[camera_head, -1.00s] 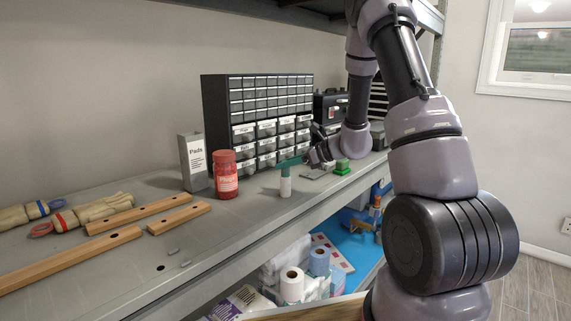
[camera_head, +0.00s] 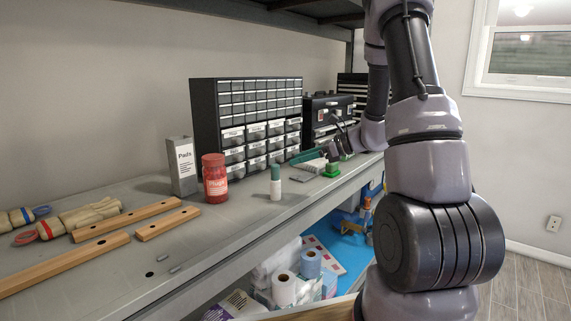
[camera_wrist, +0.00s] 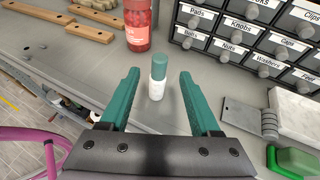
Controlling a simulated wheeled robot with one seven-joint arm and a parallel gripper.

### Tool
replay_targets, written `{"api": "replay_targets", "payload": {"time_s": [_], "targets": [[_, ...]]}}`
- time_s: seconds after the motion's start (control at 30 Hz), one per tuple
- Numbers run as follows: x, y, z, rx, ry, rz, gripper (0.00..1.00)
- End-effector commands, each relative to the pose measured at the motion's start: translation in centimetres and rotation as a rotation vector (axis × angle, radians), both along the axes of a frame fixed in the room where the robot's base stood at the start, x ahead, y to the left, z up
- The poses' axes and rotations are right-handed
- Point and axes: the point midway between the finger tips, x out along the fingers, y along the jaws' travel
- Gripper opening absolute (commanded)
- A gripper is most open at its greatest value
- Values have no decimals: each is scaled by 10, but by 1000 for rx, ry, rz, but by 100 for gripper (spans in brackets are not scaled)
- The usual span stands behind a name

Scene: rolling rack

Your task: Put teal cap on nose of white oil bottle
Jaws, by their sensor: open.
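The white oil bottle (camera_head: 275,190) stands upright on the grey shelf, with the teal cap (camera_head: 275,173) sitting upright on its top. In the wrist view the bottle (camera_wrist: 156,90) and the cap (camera_wrist: 159,66) are in line and look joined; the nose is hidden under the cap. My gripper (camera_head: 302,157) is open and empty, to the right of the bottle and apart from it. Its two teal fingers (camera_wrist: 158,75) show in the wrist view, spread on either side of the bottle's image and touching nothing.
A red jar (camera_head: 214,178) and a grey Pads box (camera_head: 183,166) stand left of the bottle. A black drawer cabinet (camera_head: 246,125) is behind. A green block (camera_head: 331,170) and a flat grey piece (camera_head: 301,178) lie to the right. Wooden bars (camera_head: 128,219) lie at left.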

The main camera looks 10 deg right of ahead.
Motion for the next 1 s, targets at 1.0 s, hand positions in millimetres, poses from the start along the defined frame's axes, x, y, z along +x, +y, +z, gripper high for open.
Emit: {"api": "replay_targets", "payload": {"time_s": [1.0], "targets": [[-227,34,147,-1194,-752,932,64]]}}
